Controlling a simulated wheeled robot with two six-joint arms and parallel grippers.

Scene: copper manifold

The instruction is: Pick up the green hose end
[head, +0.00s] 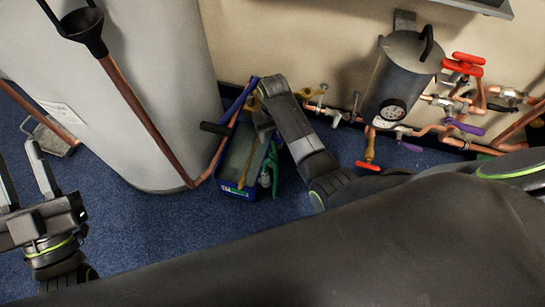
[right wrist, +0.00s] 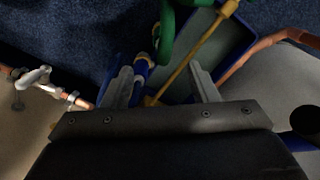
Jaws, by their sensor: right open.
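The green hose (head: 273,168) shows at the right side of the blue bin in the head view. In the right wrist view a green loop of it (right wrist: 166,35) lies at the top, just beyond my right fingertips. My right gripper (right wrist: 160,80) is open; a yellow rod (right wrist: 195,55) and a blue and white item (right wrist: 142,66) show between its fingers. In the head view my right gripper (head: 264,125) is over the bin, its fingers mostly hidden. My left gripper (head: 20,165) is open and empty at the far left, away from the hose.
The blue bin (head: 238,191) stands on blue carpet beside a large pale cylinder (head: 165,110). Copper pipes with red and purple valve handles (head: 464,64) and a grey tank (head: 400,70) line the wall at right. A black funnel (head: 84,28) is at upper left.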

